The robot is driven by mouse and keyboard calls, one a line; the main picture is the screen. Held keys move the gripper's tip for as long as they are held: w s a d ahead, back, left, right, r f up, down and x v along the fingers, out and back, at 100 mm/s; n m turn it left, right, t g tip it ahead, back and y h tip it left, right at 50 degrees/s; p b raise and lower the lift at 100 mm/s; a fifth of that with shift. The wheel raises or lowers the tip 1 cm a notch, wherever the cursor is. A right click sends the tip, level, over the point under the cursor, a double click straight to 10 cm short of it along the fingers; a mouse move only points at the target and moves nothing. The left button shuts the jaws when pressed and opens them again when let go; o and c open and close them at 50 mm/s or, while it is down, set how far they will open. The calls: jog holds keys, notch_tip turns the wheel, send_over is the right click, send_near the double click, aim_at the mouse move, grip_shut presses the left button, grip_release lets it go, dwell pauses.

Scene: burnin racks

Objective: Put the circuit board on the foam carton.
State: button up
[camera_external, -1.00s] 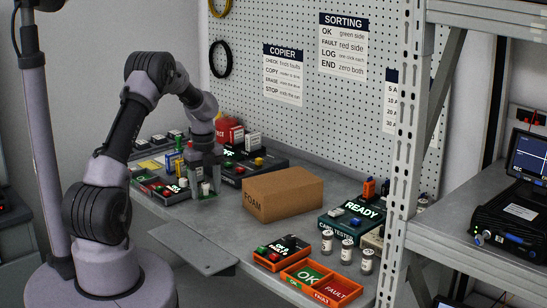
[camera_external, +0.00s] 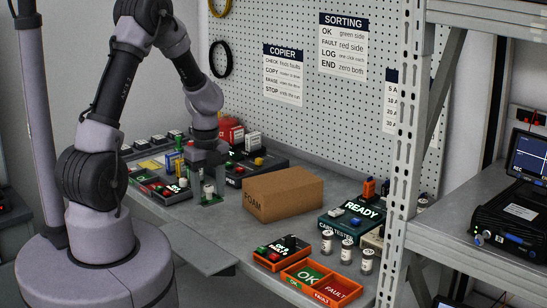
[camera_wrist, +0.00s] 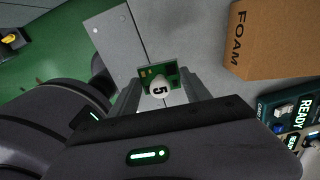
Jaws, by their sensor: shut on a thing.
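My gripper (camera_external: 210,195) is shut on a small green circuit board (camera_wrist: 158,75) with a white round part marked 5. In the wrist view the board sits between the two fingers. In the external view the board (camera_external: 209,188) shows small at the fingertips, and I cannot tell its exact height over the bench. The foam carton (camera_external: 284,192) is a closed brown box marked FOAM on the bench, just right of my gripper. It also shows at the upper right of the wrist view (camera_wrist: 268,45). Its top is bare.
A dark device with lit buttons (camera_external: 160,187) stands left of my gripper. The READY cable tester (camera_external: 354,221), several small jars (camera_external: 347,250) and an orange OK/FAULT tray (camera_external: 320,284) stand right and in front of the carton. A metal rack post (camera_external: 406,120) rises at the right.

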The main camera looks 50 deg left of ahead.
jog(key=w+d+r+n+p, duration=0.1)
jog(key=w+d+r+p, duration=0.35)
jog(key=d, duration=0.25)
jog(key=b, duration=0.1)
send_over(275, 189)
jog(key=shift+s+f, duration=0.15)
jog(key=shift+f, duration=0.8)
notch_tip(275, 189, down, 3)
jog(key=shift+r+b, duration=0.2)
jog(key=shift+b, duration=0.35)
jog(key=shift+f, duration=0.35)
jog(key=shift+f, duration=0.1)
jog(key=shift+f, duration=0.15)
jog(key=o, duration=1.3)
jog(key=shift+o, duration=0.2)
